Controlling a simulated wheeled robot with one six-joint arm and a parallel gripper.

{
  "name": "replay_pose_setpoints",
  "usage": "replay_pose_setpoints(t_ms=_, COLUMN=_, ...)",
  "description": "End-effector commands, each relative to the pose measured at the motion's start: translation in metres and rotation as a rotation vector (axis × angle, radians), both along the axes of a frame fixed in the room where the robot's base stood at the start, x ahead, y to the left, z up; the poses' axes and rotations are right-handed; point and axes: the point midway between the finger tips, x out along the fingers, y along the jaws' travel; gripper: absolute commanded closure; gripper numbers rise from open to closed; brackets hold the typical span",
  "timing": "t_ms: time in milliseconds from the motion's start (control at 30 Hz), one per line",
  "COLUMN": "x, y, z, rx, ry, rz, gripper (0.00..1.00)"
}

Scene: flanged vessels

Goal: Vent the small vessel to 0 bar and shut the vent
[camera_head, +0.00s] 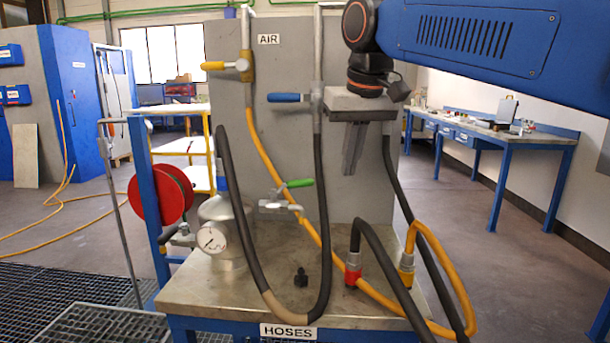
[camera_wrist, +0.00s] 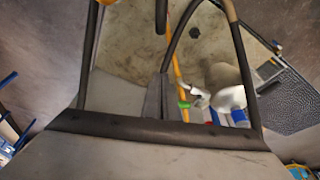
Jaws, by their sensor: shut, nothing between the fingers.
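The small vessel (camera_head: 231,262) is a silver metal body standing on the left of the bench; its upper part also shows in the wrist view (camera_wrist: 231,98). A round white pressure gauge (camera_head: 211,237) is on its front; its reading is too small to tell. A valve with a green lever (camera_head: 300,183) sits to the right of the vessel's top, its lever near level; the lever also shows in the wrist view (camera_wrist: 184,104). A small fitting (camera_head: 183,230) is left of the vessel. My gripper (camera_head: 351,172) points down, shut and empty, right of the green lever and apart from it.
A grey panel carries an AIR label, a yellow-handled valve (camera_head: 213,66) and a blue-handled valve (camera_head: 285,98). Black hoses (camera_head: 323,200) and a yellow hose (camera_head: 266,160) hang around the vessel. Hose couplings (camera_head: 353,268) stand at the bench's right. A black knob (camera_head: 301,278) is at the front.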

Motion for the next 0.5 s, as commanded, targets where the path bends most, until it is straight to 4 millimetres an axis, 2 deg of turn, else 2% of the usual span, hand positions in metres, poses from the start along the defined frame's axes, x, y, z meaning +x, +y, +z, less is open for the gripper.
replay_pose_setpoints(t_ms=33, x=0.009, y=0.017, z=0.011, rx=-0.002, ry=0.004, rz=0.015, gripper=1.0)
replay_pose_setpoints(t_ms=200, x=0.023, y=0.053, z=0.036, rx=-0.005, ry=0.014, rz=0.04, gripper=1.0)
replay_pose_setpoints(t_ms=367, x=0.028, y=0.068, z=0.045, rx=-0.007, ry=0.019, rz=0.048, gripper=1.0)
replay_pose_setpoints(t_ms=500, x=0.03, y=0.07, z=0.039, rx=-0.008, ry=0.021, rz=0.049, gripper=1.0)
